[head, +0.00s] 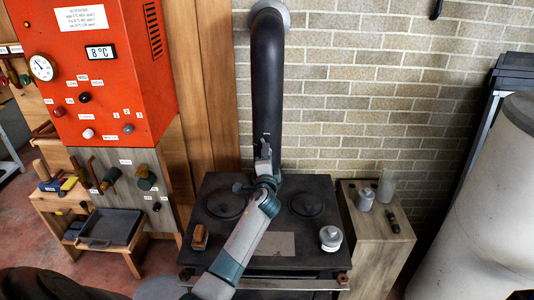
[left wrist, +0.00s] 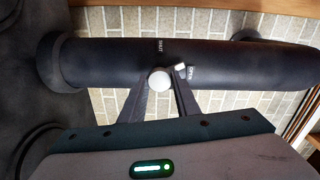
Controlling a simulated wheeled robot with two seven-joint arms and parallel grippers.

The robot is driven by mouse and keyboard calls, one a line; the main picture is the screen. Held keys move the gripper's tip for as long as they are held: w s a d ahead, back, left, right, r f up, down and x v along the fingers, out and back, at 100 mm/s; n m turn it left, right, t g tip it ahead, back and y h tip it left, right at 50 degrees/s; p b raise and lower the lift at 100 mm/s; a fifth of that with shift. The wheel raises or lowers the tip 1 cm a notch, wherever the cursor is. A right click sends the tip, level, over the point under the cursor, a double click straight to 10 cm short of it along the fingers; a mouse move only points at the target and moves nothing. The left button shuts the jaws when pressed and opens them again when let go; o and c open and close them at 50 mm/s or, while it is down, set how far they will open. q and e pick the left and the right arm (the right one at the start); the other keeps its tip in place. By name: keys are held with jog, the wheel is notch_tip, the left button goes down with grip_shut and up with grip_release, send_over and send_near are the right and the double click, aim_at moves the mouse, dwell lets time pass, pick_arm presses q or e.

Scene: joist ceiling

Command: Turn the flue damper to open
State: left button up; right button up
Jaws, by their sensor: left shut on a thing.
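The black flue pipe (head: 268,80) rises from the back of the stove and bends into the brick wall. It runs across the left wrist view (left wrist: 230,62), with a SHUT label (left wrist: 158,46) and an OPEN label (left wrist: 191,72) on it. The damper's pale round knob (left wrist: 158,79) shows at the pipe's lower edge in that view. My left gripper (left wrist: 165,84) is shut on the damper handle, its fingers either side of the knob. In the head view my left gripper (head: 264,158) is at the pipe's lower part and hides the handle. My right gripper is not in view.
The black stove top (head: 225,185) lies under my left arm, with a wooden block (head: 200,236) and a pale lidded pot (head: 331,238) on it. A side stand (head: 375,240) holds jars. An orange control cabinet (head: 130,70) stands left, a pale cylinder (head: 480,220) right.

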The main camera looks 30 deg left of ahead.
pick_arm(q)
jog(key=shift+f+m+p, duration=0.1)
jog(key=shift+m+p, duration=0.75)
jog(key=shift+m, duration=1.55)
jog(key=o, duration=1.1)
jog(key=shift+c, duration=0.2)
jog(key=shift+s+d, duration=0.1)
